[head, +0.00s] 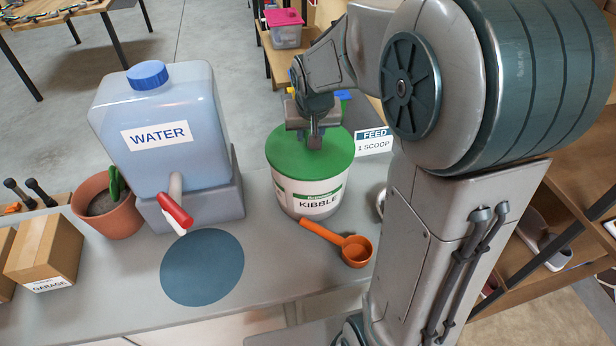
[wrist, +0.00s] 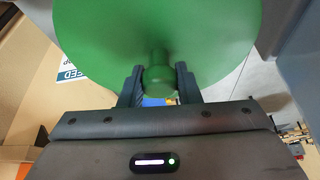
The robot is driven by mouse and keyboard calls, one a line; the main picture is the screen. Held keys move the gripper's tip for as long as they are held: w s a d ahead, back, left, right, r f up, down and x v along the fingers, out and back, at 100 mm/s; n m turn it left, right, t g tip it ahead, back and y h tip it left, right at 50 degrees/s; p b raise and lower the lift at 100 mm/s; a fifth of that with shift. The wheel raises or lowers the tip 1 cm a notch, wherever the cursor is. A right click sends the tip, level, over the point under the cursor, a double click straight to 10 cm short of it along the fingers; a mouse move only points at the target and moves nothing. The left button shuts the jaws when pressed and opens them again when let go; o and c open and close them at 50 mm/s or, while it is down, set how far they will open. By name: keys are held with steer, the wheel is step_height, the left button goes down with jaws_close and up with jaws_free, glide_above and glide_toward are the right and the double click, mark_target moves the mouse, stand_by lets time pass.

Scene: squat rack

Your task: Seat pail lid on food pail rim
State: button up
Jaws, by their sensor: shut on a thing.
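The food pail (head: 318,205) is white with a KIBBLE label and stands upright on the grey counter. The round green pail lid (head: 290,152) lies across the pail's top and hides its rim. I cannot tell whether the lid touches the rim all around or is slightly above it. My gripper (head: 315,142) is above the lid, pointing down, shut on the lid's knob. In the wrist view, the two fingers of my gripper (wrist: 158,80) stand on either side of the green knob, and the lid (wrist: 155,30) fills the top; the pail is hidden there.
An orange scoop (head: 354,250) lies in front of the pail. A FEED card (head: 373,141) stands right of it. A blue water jug (head: 160,100) with a red-handled tap, a potted cactus (head: 108,205) and a box (head: 45,247) are left. A blue round mat (head: 203,266) lies bare.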

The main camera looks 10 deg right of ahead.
steer(key=shift+f+b, duration=0.45)
steer(key=o, duration=1.1)
steer(key=shift+c, duration=0.2)
steer(key=shift+r, duration=0.1)
steer(key=v, duration=1.3)
steer(key=shift+r, duration=0.4)
steer(key=s+f+g, duration=0.1)
steer(key=s+f, duration=0.4)
steer(key=s, duration=0.3)
steer(key=s+f+n, duration=0.1)
steer(key=s+f, duration=0.4)
steer(key=s, duration=0.3)
steer(key=shift+s+d+f+g+y, duration=0.15)
steer(key=shift+d+f+g+y, duration=0.15)
steer(key=shift+d+f+g, duration=0.1)
steer(key=shift+a+r, duration=0.1)
